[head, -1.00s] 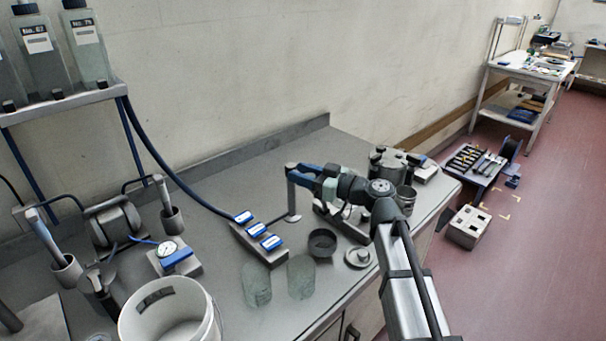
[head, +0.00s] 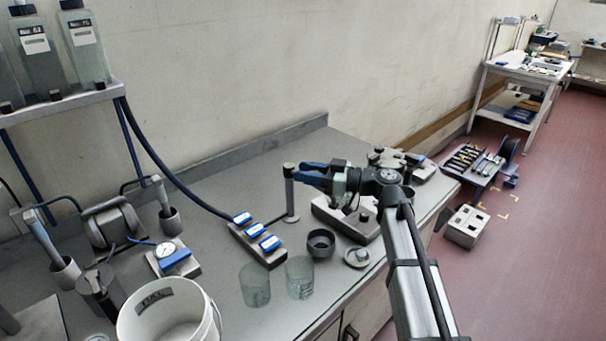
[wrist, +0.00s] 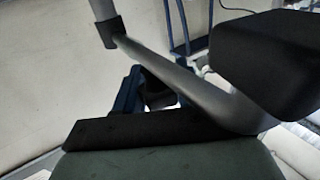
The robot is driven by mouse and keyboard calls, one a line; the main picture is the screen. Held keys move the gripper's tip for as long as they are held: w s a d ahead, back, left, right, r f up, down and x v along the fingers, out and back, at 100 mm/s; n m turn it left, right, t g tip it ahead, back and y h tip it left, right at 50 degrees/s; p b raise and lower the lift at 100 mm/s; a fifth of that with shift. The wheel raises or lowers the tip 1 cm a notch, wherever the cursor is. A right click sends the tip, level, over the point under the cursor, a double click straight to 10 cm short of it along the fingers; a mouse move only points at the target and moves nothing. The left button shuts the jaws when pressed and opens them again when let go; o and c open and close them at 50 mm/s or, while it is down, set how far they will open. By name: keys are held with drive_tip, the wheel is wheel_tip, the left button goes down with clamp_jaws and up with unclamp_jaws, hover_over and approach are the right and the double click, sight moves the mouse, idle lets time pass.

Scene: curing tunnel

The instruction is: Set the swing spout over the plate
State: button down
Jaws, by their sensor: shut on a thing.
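The swing spout's upright grey post (head: 290,195) stands on the bench, with a dark collar at its top. My gripper (head: 305,173) is at the top of this post, its blue fingers pointing left. In the wrist view the grey spout tube (wrist: 170,68) runs from the collar on the post down to the right, between the dark finger pads, and my gripper is shut on it. In the head view the fingers mostly hide the tube. A low grey slab with small knobs (head: 335,217), which looks like the plate, lies below my gripper and arm; the arm hides part of it.
Near the slab stand a dark cup (head: 320,243), a round lid (head: 356,257) and two glass beakers (head: 299,278). A block with blue switches (head: 257,243) lies left of the post. A white bucket (head: 168,318) stands at the front. A metal pot is partly hidden behind my arm.

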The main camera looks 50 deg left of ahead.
drive_tip(key=shift+w+a+n+g+h, duration=0.2)
drive_tip(key=shift+w+n+g+h, duration=1.05)
drive_tip(key=shift+n+g+h, duration=0.4)
drive_tip(key=shift+w+a+n+g+h, duration=0.15)
drive_tip(key=shift+w+n+g+h, duration=1.05)
drive_tip(key=shift+n+g+h, duration=0.4)
drive_tip(key=shift+h, duration=0.35)
drive_tip(key=c, duration=0.8)
unclamp_jaws()
drive_tip(key=shift+o, duration=0.2)
drive_tip(key=shift+w, duration=0.1)
drive_tip(key=v, duration=1.1)
drive_tip(key=shift+w+d+f, duration=0.2)
drive_tip(key=shift+w+d, duration=0.05)
drive_tip(key=shift+w, duration=0.05)
